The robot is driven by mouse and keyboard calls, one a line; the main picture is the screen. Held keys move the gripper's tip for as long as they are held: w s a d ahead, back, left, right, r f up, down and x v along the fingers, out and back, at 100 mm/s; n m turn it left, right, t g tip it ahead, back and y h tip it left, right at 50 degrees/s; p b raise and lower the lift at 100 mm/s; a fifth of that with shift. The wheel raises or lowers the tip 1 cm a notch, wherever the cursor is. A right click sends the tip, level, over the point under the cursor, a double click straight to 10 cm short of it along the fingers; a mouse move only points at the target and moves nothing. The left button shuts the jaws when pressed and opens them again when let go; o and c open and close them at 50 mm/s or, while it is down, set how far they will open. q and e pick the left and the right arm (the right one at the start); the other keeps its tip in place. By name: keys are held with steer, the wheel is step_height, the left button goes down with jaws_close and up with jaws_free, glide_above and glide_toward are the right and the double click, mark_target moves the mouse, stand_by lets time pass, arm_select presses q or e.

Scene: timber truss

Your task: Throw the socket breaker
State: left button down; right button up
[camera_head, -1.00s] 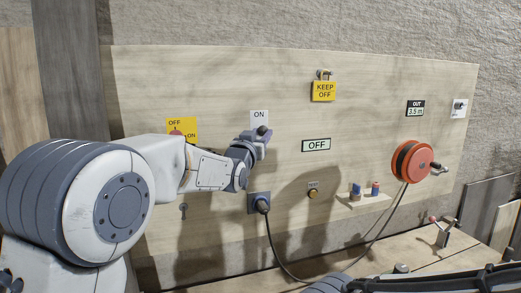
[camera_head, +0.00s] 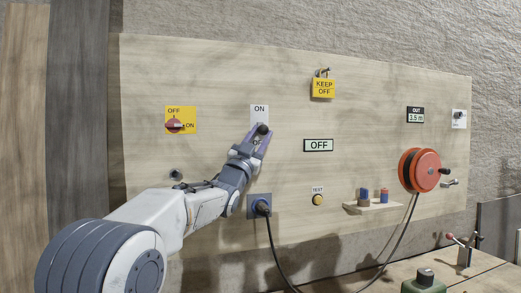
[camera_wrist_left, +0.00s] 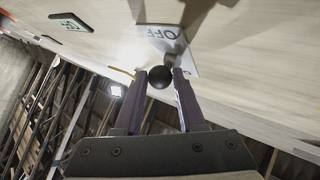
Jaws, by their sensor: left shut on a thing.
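The socket breaker is a white plate (camera_head: 260,110) marked ON at the top, with a lever ending in a black ball knob (camera_head: 263,129). In the left wrist view the plate (camera_wrist_left: 168,42) shows OFF lettering, and the ball (camera_wrist_left: 160,77) sits between the fingertips. My left gripper (camera_head: 261,134) is shut on the knob, with a purple finger on each side. The lever's shaft is mostly hidden in the head view. A display (camera_head: 318,145) on the board reads OFF. My right gripper is in neither view.
A dark socket with a plug (camera_head: 261,206) sits below the breaker, its cable running to an orange reel (camera_head: 420,170). A yellow switch plate (camera_head: 181,120) is left, a KEEP OFF tag (camera_head: 324,88) upper right, and a small shelf (camera_head: 373,208) lower right.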

arm_select(q)
steer(key=shift+w+f+m+h+b, duration=0.2)
steer(key=shift+f+m+h+b, duration=0.1)
steer(key=shift+m+h+b, duration=0.45)
steer(key=shift+h, duration=0.25)
steer(key=c, duration=0.5)
jaws_free()
steer(key=shift+a, duration=0.1)
steer(key=shift+s+a+f+b, duration=0.15)
steer(key=shift+s+f+b, duration=0.15)
steer(key=shift+s+f, duration=0.05)
steer(key=b+v, duration=0.4)
steer(key=v, duration=0.5)
steer(key=shift+s, duration=0.2)
